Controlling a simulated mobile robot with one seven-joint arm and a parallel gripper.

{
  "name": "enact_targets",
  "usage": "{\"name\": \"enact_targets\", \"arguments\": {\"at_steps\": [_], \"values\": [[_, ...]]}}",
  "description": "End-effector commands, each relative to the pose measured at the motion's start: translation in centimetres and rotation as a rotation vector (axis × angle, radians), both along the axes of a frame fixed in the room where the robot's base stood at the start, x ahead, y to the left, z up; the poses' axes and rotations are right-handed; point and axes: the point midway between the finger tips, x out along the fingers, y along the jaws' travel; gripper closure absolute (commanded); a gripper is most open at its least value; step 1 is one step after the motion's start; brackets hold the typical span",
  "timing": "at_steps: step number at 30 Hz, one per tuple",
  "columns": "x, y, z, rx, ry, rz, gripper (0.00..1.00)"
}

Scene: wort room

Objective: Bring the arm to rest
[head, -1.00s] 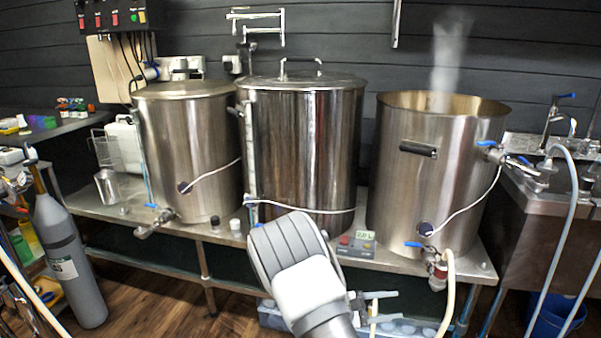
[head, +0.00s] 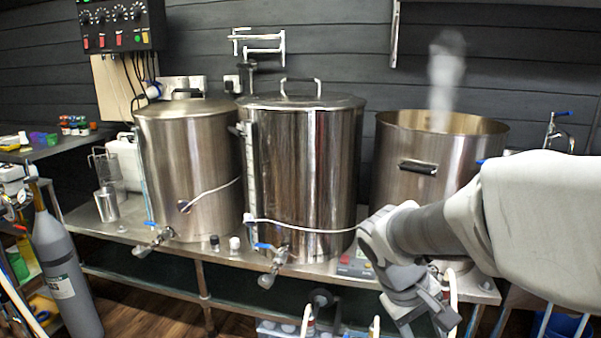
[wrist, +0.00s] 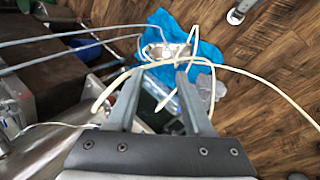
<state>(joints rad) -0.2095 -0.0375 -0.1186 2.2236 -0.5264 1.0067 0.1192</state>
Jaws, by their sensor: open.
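My gripper (head: 428,322) hangs low in front of the bench at the right in the head view, below the steaming kettle. My arm crosses in from the right edge and hides the lower part of that kettle. In the wrist view the two fingers of my gripper (wrist: 158,82) stand apart with nothing held between them. Pale hoses (wrist: 225,68) cross just beyond the fingertips; I cannot tell whether they touch.
An open steaming kettle (head: 400,150), a lidded middle kettle (head: 300,180) and a left kettle (head: 190,160) stand on the steel bench (head: 95,222). A grey gas cylinder (head: 65,270) stands at the left. A blue thing (wrist: 160,45) lies on the wood floor (wrist: 275,90).

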Motion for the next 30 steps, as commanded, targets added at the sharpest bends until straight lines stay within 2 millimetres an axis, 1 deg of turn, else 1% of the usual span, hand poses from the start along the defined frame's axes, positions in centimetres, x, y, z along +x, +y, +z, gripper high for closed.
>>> {"name": "enact_targets", "arguments": {"at_steps": [1, 3, 12, 22, 23, 24, 26, 30], "values": [[-0.9, 0.3, 0.9, 0.042, -0.039, -0.018, 0.49], [-2.1, 0.9, 1.8, 0.102, -0.085, -0.042, 0.49], [-6.9, 3.9, 5.2, 0.329, -0.298, -0.116, 0.49], [-10.5, 6.7, 7.4, 0.497, -0.5, -0.154, 0.49], [-10.3, 6.7, 9.0, 0.496, -0.493, -0.154, 0.49], [-10.3, 6.6, 10.0, 0.494, -0.488, -0.153, 0.49], [-10.3, 6.6, 11.2, 0.494, -0.486, -0.153, 0.49], [-10.2, 6.6, 14.4, 0.493, -0.486, -0.153, 0.49]]}}
